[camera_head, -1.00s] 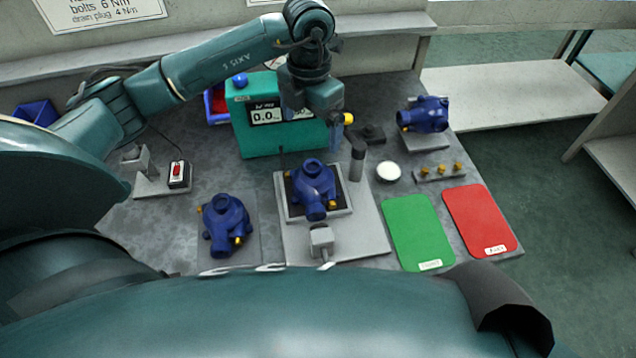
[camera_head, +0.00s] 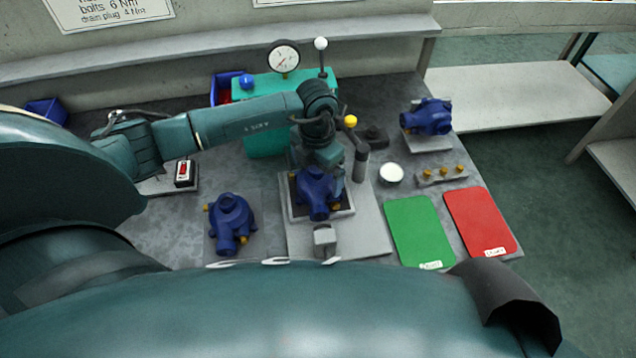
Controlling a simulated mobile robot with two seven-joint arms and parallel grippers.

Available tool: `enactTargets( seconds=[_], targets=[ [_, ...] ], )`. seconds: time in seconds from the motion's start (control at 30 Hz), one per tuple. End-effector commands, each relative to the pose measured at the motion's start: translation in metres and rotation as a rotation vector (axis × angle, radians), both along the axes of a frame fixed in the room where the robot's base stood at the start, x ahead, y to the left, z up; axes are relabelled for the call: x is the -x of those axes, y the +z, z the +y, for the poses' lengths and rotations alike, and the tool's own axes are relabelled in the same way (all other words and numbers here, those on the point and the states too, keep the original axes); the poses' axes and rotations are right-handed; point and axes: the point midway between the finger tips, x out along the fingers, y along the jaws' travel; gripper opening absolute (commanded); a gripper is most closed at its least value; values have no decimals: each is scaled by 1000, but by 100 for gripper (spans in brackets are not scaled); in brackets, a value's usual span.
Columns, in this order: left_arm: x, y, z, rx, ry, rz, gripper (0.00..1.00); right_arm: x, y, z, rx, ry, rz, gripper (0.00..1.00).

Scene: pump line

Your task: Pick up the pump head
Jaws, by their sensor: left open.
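A blue pump head (camera_head: 318,198) with yellow fittings sits on the dark square pad of the grey fixture plate (camera_head: 367,235) in the middle of the bench. My left gripper (camera_head: 318,174) is directly over it, open, with its jaws down at the upper part of the pump head. The gripper hides the top and far side of the pump head, and I cannot tell whether the fingers touch it. A second blue pump head (camera_head: 230,223) rests on a plate to the left. A third (camera_head: 428,117) sits on a stand at the back right. My right gripper is not in view.
A green mat (camera_head: 419,229) and a red mat (camera_head: 480,220) lie empty at the right. A white round dish (camera_head: 391,174) and a strip with yellow fittings (camera_head: 441,175) are behind them. A teal tester with a gauge (camera_head: 284,57) stands behind my left arm.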

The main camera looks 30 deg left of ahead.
Motion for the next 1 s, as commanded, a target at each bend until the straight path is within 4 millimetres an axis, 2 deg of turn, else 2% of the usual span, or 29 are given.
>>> enactTargets(
  seconds=[0.2, 0.77, 1.0],
  targets=[
    [0, -1, 0, 0, 0, 0, 99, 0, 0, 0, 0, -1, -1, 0],
    [0, 0, 0, 0, 1, 0, 53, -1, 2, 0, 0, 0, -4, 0],
    [-1, 3, 0, 2, 1, -3, 53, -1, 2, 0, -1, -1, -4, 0]
  ],
)
